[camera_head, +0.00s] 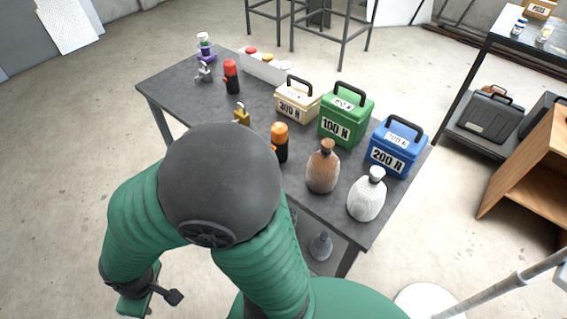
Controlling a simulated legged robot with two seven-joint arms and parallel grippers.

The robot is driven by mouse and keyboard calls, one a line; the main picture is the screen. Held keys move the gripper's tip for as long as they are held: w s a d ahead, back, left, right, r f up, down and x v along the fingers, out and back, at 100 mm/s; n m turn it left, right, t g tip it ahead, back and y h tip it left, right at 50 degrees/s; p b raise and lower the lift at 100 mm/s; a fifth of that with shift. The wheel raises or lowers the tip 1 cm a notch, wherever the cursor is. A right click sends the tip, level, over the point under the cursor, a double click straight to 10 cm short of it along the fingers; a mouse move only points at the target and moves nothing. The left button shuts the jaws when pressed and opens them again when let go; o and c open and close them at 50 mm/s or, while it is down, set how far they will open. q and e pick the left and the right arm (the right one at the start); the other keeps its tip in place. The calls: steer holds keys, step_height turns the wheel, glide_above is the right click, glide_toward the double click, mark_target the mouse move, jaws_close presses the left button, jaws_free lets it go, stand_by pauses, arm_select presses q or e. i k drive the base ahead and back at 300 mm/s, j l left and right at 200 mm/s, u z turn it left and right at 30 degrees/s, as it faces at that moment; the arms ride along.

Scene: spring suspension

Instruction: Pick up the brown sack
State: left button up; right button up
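The brown sack (322,172) stands upright on the dark grey table (190,95), near its front edge. It is tied at the neck and sits between the orange-topped black object and the white sack (366,198). My arm's dark joint and green links cover part of the table's near side.
Behind the sack stand a cream 300 N box (297,103), a green 100 N box (346,115) and a blue 200 N box (396,148). An orange-topped black object (280,143) is left of it. A wooden cabinet (530,170) stands right.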

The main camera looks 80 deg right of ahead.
mark_target(324, 167)
steer(key=z, duration=3.1)
steer(key=i+j+z, duration=0.15)
steer(key=j, duration=0.45)
steer(key=i+j+z, duration=0.2)
steer(key=j, duration=0.4)
steer(key=k, duration=0.1)
